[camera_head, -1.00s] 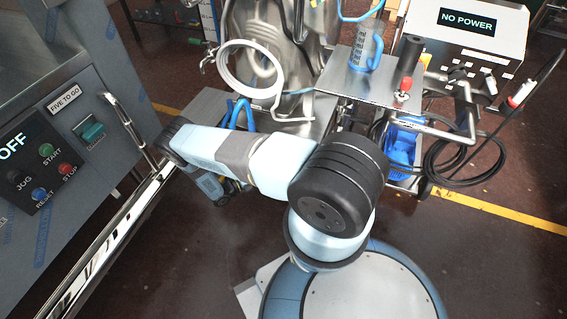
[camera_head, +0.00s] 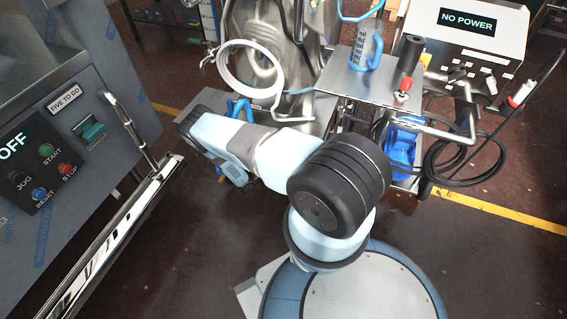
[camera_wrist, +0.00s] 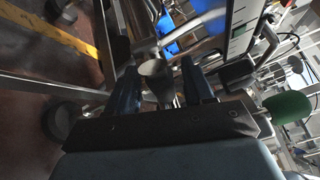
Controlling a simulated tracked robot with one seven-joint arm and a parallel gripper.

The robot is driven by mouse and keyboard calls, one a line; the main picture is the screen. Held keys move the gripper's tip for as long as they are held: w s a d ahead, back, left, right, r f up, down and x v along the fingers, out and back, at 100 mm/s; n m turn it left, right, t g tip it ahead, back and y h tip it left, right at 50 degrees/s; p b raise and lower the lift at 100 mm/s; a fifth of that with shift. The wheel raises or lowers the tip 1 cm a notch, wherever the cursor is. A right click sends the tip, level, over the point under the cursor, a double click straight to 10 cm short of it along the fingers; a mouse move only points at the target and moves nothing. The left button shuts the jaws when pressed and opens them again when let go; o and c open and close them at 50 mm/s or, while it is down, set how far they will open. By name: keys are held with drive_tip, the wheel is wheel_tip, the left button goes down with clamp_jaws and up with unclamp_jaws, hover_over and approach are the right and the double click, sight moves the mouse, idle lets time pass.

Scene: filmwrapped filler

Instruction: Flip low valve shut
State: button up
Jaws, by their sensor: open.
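My gripper (camera_wrist: 160,74) shows in the wrist view with its two dark fingers apart. A pale grey rounded metal part (camera_wrist: 153,68) shows between the fingertips; I cannot tell whether they touch it. I cannot tell for certain which part is the low valve. A blue looped handle (camera_head: 238,107) shows low on the steel machine in the head view, just beyond my forearm. A blue piece (camera_wrist: 209,22) also shows above the fingers in the wrist view, and I cannot tell whether it is that handle. In the head view my forearm hides the fingertips.
The steel machine (camera_head: 264,48) carries a white hose loop (camera_head: 228,79). A control cabinet with a rail (camera_head: 118,225) stands at left. A green knob (camera_wrist: 288,106) is near my wrist.

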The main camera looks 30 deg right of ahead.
clamp_jaws()
idle(0.5)
drive_tip(key=shift+d, duration=0.15)
drive_tip(key=shift+w+a, duration=0.1)
drive_tip(key=shift+a, duration=0.2)
